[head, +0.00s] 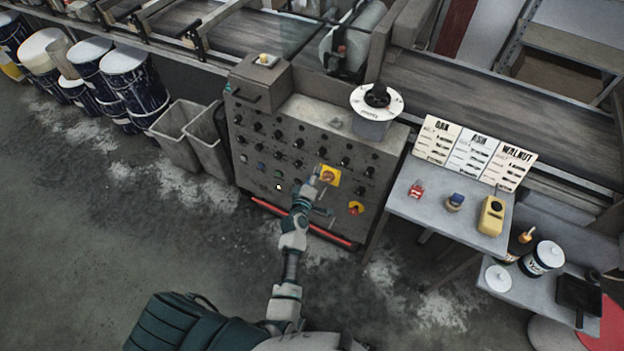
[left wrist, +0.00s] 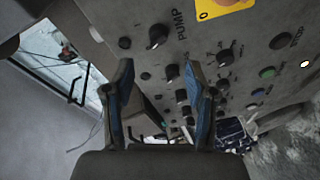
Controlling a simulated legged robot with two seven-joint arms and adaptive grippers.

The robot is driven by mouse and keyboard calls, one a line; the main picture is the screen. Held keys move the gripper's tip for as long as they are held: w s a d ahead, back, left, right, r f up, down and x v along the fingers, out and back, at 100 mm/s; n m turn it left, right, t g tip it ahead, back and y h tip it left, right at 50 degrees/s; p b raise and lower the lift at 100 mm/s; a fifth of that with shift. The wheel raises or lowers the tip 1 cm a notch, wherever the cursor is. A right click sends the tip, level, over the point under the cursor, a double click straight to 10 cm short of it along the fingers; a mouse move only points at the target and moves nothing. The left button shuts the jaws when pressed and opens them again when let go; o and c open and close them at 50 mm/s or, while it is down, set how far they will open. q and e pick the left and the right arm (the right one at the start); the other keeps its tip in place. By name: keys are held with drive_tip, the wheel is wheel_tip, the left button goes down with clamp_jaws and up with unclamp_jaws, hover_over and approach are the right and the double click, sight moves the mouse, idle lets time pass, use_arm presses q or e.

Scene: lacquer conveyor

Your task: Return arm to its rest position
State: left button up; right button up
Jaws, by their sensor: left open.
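My left arm reaches up from the bottom of the head view to the front of the grey control panel (head: 262,148). My left gripper (head: 316,190) is close to the panel face, just beside the yellow plate with a red-orange knob (head: 328,175). In the left wrist view the gripper (left wrist: 158,78) is open, its two blue-padded fingers apart with nothing held between them. Beyond them are a black knob marked PUMP (left wrist: 157,37) and the yellow plate (left wrist: 222,8). Whether a fingertip touches the panel I cannot tell. My right gripper is not in view.
Grey bins (head: 180,135) and several paint drums (head: 130,80) stand left of the panel. A side table (head: 440,210) with sample cards (head: 473,152) and small coloured items stands right. A red bar (head: 300,222) runs low along the panel. Floor at left is clear.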

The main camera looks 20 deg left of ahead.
use_arm(q)
drive_tip(key=shift+v, duration=0.9)
drive_tip(key=shift+f, duration=0.15)
drive_tip(key=s+d+f+m+g+h, duration=0.25)
drive_tip(key=s+f+m, duration=0.35)
drive_tip(key=f, duration=0.4)
drive_tip(key=s+d+f+m+g+h, duration=0.1)
drive_tip(key=s+d+f+m+g, duration=0.25)
drive_tip(key=s+f, duration=0.55)
drive_tip(key=s+a+f+m+g, duration=0.1)
drive_tip(key=s+f+m+g, duration=0.1)
drive_tip(key=s+f, duration=0.3)
drive_tip(key=s+a+f+m+g+y, duration=0.1)
drive_tip(key=s+f+m+g, duration=0.2)
drive_tip(key=s, duration=0.9)
drive_tip(key=s+a+f+m+g, duration=0.1)
drive_tip(key=s+f+m+g, duration=0.1)
drive_tip(key=s+f, duration=0.5)
drive_tip(key=shift+s+a+f+g, duration=0.2)
drive_tip(key=shift+s+f+g, duration=0.2)
drive_tip(key=shift+s+g, duration=0.55)
drive_tip(key=shift+s+m+t, duration=0.1)
drive_tip(key=shift+m+t, duration=0.15)
drive_tip(key=shift+t, duration=0.1)
